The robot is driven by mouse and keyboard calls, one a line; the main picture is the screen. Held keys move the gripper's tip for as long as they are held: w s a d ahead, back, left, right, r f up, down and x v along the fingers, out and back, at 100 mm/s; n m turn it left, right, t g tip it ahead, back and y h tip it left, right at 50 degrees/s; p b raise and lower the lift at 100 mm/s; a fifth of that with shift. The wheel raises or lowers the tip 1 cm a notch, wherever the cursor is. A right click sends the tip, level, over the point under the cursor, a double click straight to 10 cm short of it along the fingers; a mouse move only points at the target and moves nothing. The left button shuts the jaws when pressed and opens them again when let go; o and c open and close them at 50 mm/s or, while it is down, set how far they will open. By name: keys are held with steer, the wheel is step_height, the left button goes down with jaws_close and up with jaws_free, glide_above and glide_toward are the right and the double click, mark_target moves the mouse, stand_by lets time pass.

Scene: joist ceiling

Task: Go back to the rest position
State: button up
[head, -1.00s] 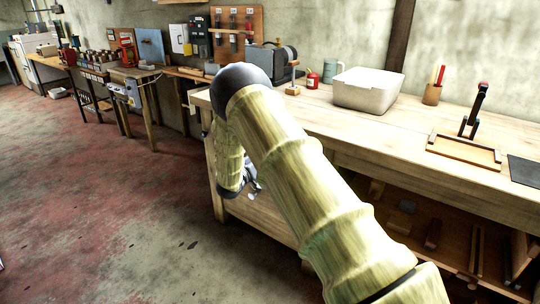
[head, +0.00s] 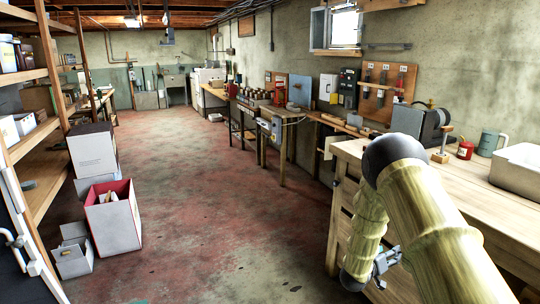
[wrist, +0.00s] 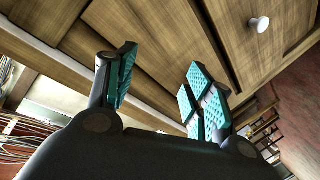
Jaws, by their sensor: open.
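My gripper (wrist: 158,98) is open in the wrist view, with nothing between its teal-padded fingers. Behind the fingers is a wood-grained panel (wrist: 225,30) with a round white knob (wrist: 260,24). In the head view my arm is folded at the right, and the gripper (head: 384,262) hangs low in front of the workbench (head: 500,220), partly hidden by the arm. I cannot tell the gap between the gripper and the bench.
The red-stained floor (head: 215,180) is clear down the middle. Boxes, including a red-lined white one (head: 113,218), stand at left beside wooden shelves (head: 42,165). Further benches (head: 285,118) line the right wall. A white bin (head: 520,170) sits on the near workbench.

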steer(key=s+a+f+n+g+y+p, duration=0.1)
steer(key=s+a+f+y, duration=0.25)
steer(key=s+f, duration=0.4)
steer(key=s+a+f+n+g+y+p, duration=0.15)
steer(key=s+a+f, duration=0.3)
steer(key=s, duration=0.55)
steer(key=s+a+f+n+g+y+p, duration=0.1)
steer(key=s+a+f+y, duration=0.3)
steer(key=s, duration=0.5)
steer(key=s+a+g+y+p, duration=0.1)
steer(key=s+a+g, duration=0.1)
steer(key=s, duration=0.7)
steer(key=s+a+g+y, duration=0.1)
steer(key=s+a, duration=0.4)
steer(key=s, duration=0.5)
steer(key=s+a+g+y+p, duration=0.1)
steer(key=s+a+g+y, duration=0.1)
steer(key=s, duration=0.8)
steer(key=shift+s+a+r+g+p, duration=0.25)
steer(key=shift+a+r+g+p, duration=0.25)
steer(key=shift+a, duration=0.4)
